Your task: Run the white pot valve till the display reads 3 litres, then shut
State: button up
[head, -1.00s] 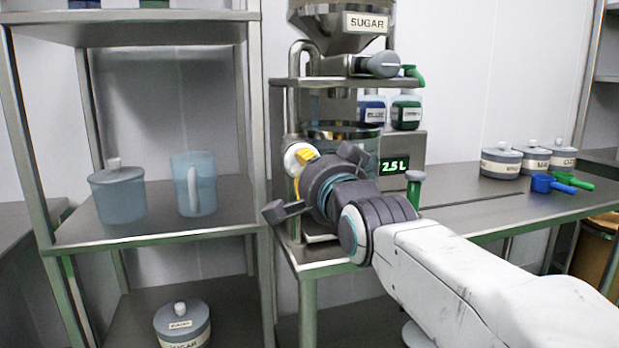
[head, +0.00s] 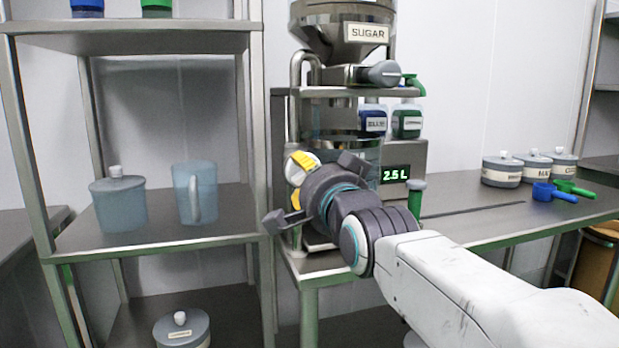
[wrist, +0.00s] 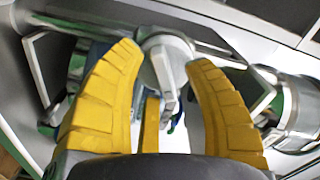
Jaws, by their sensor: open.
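The green display (head: 395,174) reads 2.5 L. It is on the steel dispenser, to the right of a clear-walled pot (head: 362,152) that my gripper partly hides. A white round valve (wrist: 165,50) with a short pale lever lies between my yellow fingertips in the wrist view. Its white body also seems to show in the head view (head: 296,174). My gripper (wrist: 165,75) is open, with one finger on each side of the lever. I see gaps beside the lever. I cannot tell whether the valve is running.
The SUGAR hopper (head: 340,32) and its grey valve (head: 380,74) are above my gripper. Lidded pots (head: 502,170) and blue and green scoops (head: 553,192) lie farther right. A shelf rack (head: 160,235) stands left.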

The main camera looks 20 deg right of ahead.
jog(key=s, duration=0.7)
jog(key=shift+s, duration=0.25)
dwell(7.0)
